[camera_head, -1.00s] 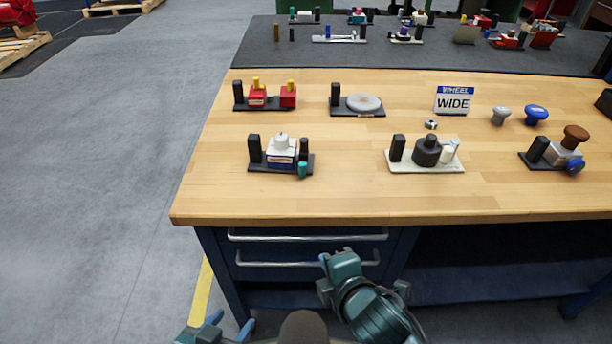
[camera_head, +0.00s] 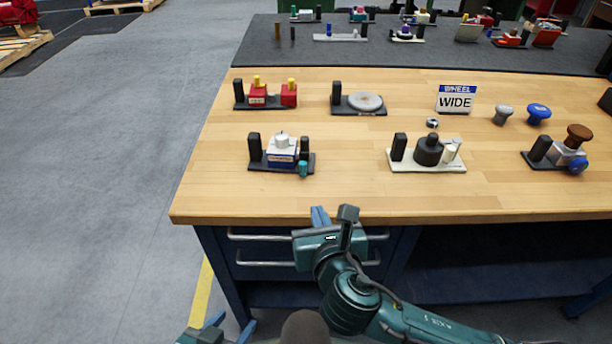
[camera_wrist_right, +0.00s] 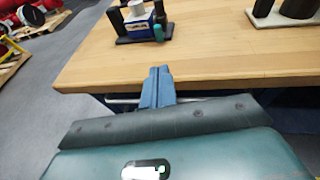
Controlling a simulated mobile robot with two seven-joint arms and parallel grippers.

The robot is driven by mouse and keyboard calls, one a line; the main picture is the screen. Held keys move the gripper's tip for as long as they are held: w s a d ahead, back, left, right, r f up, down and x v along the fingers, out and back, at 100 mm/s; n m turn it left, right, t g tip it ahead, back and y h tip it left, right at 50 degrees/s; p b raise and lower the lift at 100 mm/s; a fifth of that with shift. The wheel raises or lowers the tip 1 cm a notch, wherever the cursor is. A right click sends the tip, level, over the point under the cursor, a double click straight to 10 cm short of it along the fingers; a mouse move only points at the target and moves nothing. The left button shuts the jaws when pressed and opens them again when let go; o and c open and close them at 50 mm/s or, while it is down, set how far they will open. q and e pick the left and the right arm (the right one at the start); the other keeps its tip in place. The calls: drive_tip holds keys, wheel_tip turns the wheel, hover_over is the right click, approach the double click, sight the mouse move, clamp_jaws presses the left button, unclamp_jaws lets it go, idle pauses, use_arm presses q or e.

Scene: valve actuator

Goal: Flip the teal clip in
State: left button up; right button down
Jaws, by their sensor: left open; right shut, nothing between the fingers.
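The teal clip (camera_head: 303,168) is a small upright teal piece at the front right of a valve actuator (camera_head: 282,152), a white and blue block with a white knob on a black base plate. The clip also shows in the right wrist view (camera_wrist_right: 158,33). My right gripper (camera_head: 319,215) is at the table's front edge, below and apart from the clip. Its blue fingers are shut and empty, also in the right wrist view (camera_wrist_right: 157,75). My left gripper (camera_head: 224,328) is low at the bottom of the head view, open and far from the clip.
The wooden table (camera_head: 230,205) has a front edge above blue drawers (camera_head: 300,258). A red unit (camera_head: 264,96), a grey disc unit (camera_head: 360,102) and a cream plate with a dark cylinder (camera_head: 428,152) stand around. A sign (camera_head: 455,100) reads WIDE. Wood in front of the actuator is clear.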

approach(306, 167)
drive_tip(key=x, duration=0.3)
drive_tip(key=f+x, duration=0.1)
drive_tip(key=x, duration=0.1)
drive_tip(key=shift+s+a, duration=0.15)
drive_tip(key=shift+a, duration=0.2)
use_arm(q)
drive_tip(key=shift+w, duration=0.1)
use_arm(e)
drive_tip(key=shift+w+a, duration=0.1)
drive_tip(key=shift+w, duration=0.6)
drive_tip(key=shift+r, duration=0.1)
drive_tip(key=shift+w, duration=0.35)
drive_tip(key=shift+w+r+p, duration=0.1)
drive_tip(key=shift+w+p, duration=0.25)
drive_tip(key=shift+w, duration=0.3)
use_arm(q)
drive_tip(key=shift+s+a+f, duration=0.15)
drive_tip(key=shift+s, duration=0.05)
